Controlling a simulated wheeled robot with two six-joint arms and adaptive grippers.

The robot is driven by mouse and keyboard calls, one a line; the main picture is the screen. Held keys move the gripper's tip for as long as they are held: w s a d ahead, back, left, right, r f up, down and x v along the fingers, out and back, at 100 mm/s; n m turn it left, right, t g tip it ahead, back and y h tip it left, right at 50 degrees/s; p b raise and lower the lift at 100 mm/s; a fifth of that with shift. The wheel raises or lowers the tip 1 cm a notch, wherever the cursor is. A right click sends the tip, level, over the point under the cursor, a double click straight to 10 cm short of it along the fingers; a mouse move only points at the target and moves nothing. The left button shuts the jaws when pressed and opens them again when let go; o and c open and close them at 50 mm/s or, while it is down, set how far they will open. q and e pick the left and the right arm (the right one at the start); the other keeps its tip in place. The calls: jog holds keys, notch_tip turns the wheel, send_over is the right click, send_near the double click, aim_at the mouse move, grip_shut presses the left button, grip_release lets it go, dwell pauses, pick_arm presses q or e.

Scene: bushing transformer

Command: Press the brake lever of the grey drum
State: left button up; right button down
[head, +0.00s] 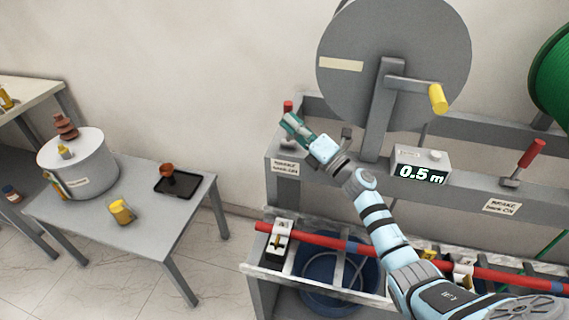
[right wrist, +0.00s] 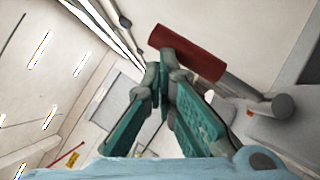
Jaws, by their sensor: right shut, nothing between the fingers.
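The grey drum (head: 395,50) stands on the rack at the top middle of the head view. Its brake lever has a red grip (head: 288,106), which shows just behind and above my right gripper (head: 292,125); the lower part of the lever is largely hidden by the gripper. In the right wrist view, the red grip (right wrist: 187,52) lies across, just past the tips of my right gripper (right wrist: 166,70). The fingers are shut and empty. I cannot tell whether they touch the grip. My left gripper is not in view.
A second red brake lever (head: 530,155) stands at the right, near the green drum (head: 555,85). A yellow crank handle (head: 438,98) sticks out from the grey drum. A length display (head: 420,168) sits below it. A low table (head: 180,230) at the left holds a pot.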

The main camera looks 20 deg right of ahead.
jog(key=shift+w, duration=0.1)
dwell(0.4)
jog(key=shift+a, duration=0.1)
jog(key=s+d+b, duration=0.1)
jog(key=s, duration=1.2)
jog(key=shift+d, duration=0.35)
